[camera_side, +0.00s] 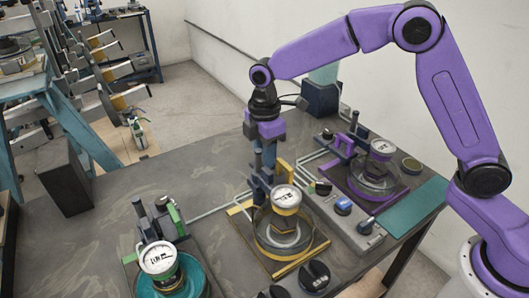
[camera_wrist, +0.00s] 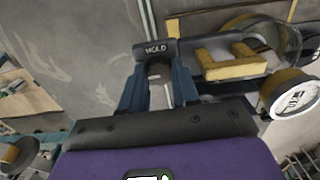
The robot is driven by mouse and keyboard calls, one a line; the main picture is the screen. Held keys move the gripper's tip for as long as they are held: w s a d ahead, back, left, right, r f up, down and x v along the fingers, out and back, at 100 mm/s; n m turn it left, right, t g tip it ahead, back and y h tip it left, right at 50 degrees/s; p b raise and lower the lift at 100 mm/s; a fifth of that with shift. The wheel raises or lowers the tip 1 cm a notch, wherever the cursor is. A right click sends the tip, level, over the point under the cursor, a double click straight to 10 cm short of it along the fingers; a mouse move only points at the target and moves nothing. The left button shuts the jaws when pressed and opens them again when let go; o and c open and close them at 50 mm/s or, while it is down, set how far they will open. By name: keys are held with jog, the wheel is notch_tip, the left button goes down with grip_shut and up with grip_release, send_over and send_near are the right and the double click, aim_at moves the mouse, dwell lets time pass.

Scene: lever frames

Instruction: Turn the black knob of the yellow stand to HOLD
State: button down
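The yellow stand (camera_side: 262,262) is in the middle of the table in the side view, with a round white-faced gauge (camera_side: 286,197) and a dark blue upright behind it. My gripper (camera_side: 266,168) points down at this upright; its fingertips are hard to separate from it there. In the wrist view the two blue fingers of my gripper (camera_wrist: 158,82) stand apart with a gap between them. A dark piece with white lettering, apparently HOLD (camera_wrist: 157,48), lies at the fingertips. The yellow stand's part (camera_wrist: 230,62) shows right of the fingers.
A teal stand (camera_side: 190,283) with a gauge is at front left, and a purple stand (camera_side: 352,185) at back right. Black round knobs (camera_side: 315,275) lie at the front edge. A grey box with switches (camera_side: 350,222) is right of the yellow stand. The table's left part is clear.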

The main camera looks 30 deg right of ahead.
jog(key=shift+m, duration=0.8)
jog(key=c, duration=1.1)
grip_release()
jog(key=shift+r, duration=0.1)
notch_tip(320, 180, up, 17)
jog(key=shift+r, duration=0.15)
